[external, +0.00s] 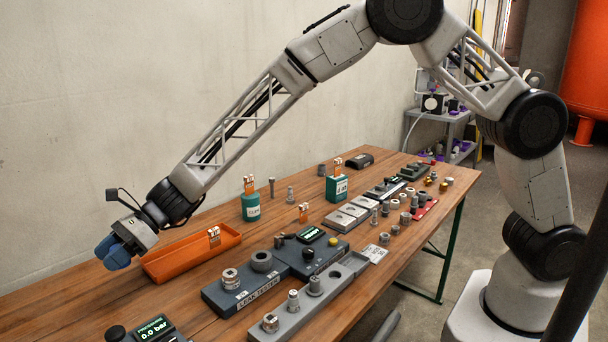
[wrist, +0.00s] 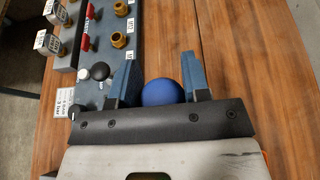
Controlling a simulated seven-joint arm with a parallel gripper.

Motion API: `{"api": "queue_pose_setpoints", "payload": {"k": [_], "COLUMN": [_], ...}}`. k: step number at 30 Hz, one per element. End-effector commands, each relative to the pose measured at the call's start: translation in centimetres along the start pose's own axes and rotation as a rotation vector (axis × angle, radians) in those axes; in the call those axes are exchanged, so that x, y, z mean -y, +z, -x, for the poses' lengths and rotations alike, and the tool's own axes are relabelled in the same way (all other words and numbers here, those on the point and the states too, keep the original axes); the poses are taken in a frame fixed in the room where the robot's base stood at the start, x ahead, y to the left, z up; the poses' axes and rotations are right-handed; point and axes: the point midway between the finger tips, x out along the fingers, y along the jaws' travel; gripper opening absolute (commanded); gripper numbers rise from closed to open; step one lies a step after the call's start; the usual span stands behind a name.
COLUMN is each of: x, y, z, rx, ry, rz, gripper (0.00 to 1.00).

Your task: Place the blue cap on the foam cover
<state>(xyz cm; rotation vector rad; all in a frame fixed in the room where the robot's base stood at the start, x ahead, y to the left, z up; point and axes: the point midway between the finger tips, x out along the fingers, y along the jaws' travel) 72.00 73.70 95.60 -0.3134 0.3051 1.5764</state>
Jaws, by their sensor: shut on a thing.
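My gripper (external: 113,252) is at the far left end of the table in the external view, above the wooden top near the orange tray. In the wrist view, a round blue thing, which looks like the blue cap (wrist: 162,92), sits between the two blue fingers of my gripper (wrist: 160,76). The gripper is shut on it. In the external view I cannot tell the cap apart from the blue fingers. I cannot make out with certainty which thing is the foam cover.
An orange tray (external: 190,255) lies right of my gripper. A pressure display unit (external: 155,328) is at the front edge. The leak tester (external: 245,291) and a grey rack (external: 300,318) with metal fittings fill the near middle. Two green containers (external: 251,207) (external: 338,188) stand behind.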

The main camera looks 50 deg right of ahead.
Motion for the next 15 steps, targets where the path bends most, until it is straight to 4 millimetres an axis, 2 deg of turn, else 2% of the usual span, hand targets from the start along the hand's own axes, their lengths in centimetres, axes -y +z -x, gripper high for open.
{"api": "queue_pose_setpoints", "payload": {"k": [1, 9, 15], "x": [0.0, 0.0, 2.5], "y": [1.3, 6.6, 4.9], "z": [0.5, 2.7, 5.8], "rx": [0.002, 0.001, 0.000], "ry": [-0.001, -0.001, -0.035], "rz": [0.004, 0.003, -0.014], "gripper": [0.21, 0.21, 0.21]}}
